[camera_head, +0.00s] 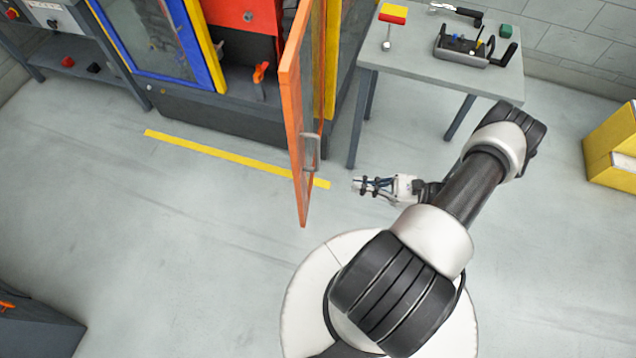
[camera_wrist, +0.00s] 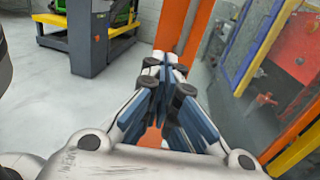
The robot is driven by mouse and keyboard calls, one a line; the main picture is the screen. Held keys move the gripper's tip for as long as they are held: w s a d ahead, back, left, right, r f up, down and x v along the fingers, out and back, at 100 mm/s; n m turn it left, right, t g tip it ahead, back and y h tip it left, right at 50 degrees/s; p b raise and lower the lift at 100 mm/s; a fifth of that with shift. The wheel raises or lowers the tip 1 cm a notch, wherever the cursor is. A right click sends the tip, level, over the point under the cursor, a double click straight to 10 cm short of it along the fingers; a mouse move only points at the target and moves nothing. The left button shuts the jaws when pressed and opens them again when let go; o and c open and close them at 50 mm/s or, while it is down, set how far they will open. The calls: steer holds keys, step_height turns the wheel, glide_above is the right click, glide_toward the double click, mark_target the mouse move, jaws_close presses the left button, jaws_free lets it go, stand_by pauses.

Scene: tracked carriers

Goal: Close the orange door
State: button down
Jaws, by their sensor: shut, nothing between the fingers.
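The orange door (camera_head: 293,130) stands open in the head view, swung out from the machine toward me, with a grey handle (camera_head: 312,152) on its right face. In the wrist view an upright orange strip of the door (camera_wrist: 182,28) shows behind the fingertips, with glass to its right. My gripper (camera_head: 360,185) is shut and empty, to the right of the door and apart from its handle in the head view. In the wrist view my gripper (camera_wrist: 165,70) has its fingers together, hiding part of the door.
The machine's blue and yellow panel (camera_head: 215,60) is left of the opening. A grey table (camera_head: 400,55) with tools stands at the right. A yellow box (camera_head: 612,145) is at the far right. A yellow line (camera_head: 220,154) marks the floor; the floor in front is clear.

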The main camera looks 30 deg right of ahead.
mark_target(301, 177)
steer(key=b+x, duration=0.1)
steer(key=x, duration=1.2)
steer(key=shift+d, duration=0.1)
steer(key=shift+w+a+b, duration=0.3)
steer(key=shift+a, duration=0.05)
